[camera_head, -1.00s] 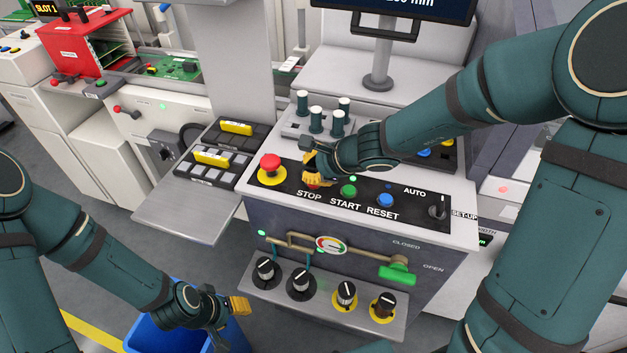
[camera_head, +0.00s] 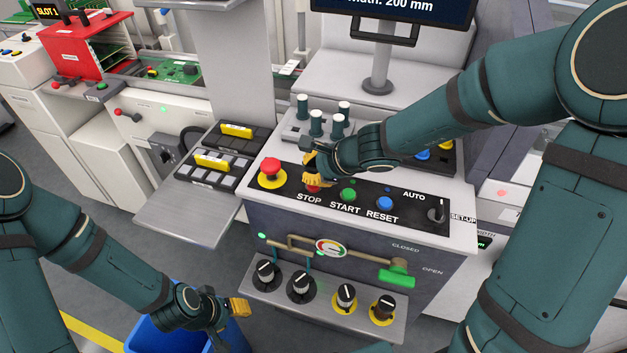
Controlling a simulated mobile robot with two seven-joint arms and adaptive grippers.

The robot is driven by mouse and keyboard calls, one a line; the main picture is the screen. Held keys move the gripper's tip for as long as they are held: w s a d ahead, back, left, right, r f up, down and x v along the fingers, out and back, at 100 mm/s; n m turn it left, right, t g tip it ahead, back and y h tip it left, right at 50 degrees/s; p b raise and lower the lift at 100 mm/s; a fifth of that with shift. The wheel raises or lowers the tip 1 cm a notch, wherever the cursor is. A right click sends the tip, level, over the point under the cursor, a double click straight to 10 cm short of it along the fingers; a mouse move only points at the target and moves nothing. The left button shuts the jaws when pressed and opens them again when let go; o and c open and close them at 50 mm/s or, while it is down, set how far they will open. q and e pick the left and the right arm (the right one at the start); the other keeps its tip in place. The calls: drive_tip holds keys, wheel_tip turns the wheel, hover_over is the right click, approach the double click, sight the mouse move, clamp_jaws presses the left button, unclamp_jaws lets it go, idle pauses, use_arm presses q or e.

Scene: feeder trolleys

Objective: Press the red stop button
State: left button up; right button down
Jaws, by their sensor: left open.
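The red stop button (camera_head: 313,189) sits above the STOP label on the black strip of the control panel (camera_head: 405,212). Only its lower part shows. My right gripper (camera_head: 312,178) reaches in from the right, with its yellow fingertips directly over the button. I cannot tell whether they touch it. Its fingers look close together, but their gap is hidden. My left gripper (camera_head: 232,318) is open and empty, low at the left above a blue bin (camera_head: 165,338), away from the panel.
A red mushroom button on a yellow base (camera_head: 271,172) is left of STOP. Green START (camera_head: 348,195) and blue RESET (camera_head: 385,203) buttons are to the right. Several grey-green posts (camera_head: 316,122) stand behind my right gripper. Black knobs (camera_head: 301,283) line the lower shelf.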

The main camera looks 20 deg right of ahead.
drive_tip(key=shift+r, duration=0.25)
wheel_tip(320, 180, up, 5)
drive_tip(key=p, duration=0.4)
drive_tip(key=shift+r+p, duration=0.1)
drive_tip(key=shift+p, duration=0.3)
idle(0.7)
